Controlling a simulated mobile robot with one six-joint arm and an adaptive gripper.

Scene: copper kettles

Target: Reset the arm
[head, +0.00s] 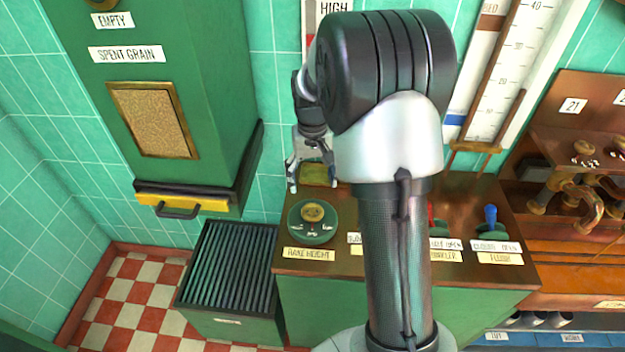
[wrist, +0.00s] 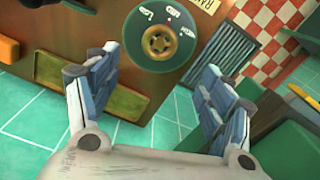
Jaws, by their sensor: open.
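My gripper (head: 308,176) is in the head view, raised above the back left of the control desk (head: 455,278). My arm link stands in front of the desk's middle and hides part of it. In the wrist view my gripper (wrist: 160,100) has its two blue-grey fingers wide apart with nothing between them. The round rake height dial (head: 312,222) sits on the desk below my gripper. The dial also shows in the wrist view (wrist: 160,42), beyond the fingertips and apart from them.
A green spent grain cabinet (head: 152,60) with a yellow-edged drawer (head: 182,202) stands at left, above a slatted bin (head: 228,285). A blue-topped lever (head: 490,216) rises at the desk's right. Shelves with copper-coloured parts (head: 580,200) stand at far right. The checkered floor (head: 125,300) is clear at lower left.

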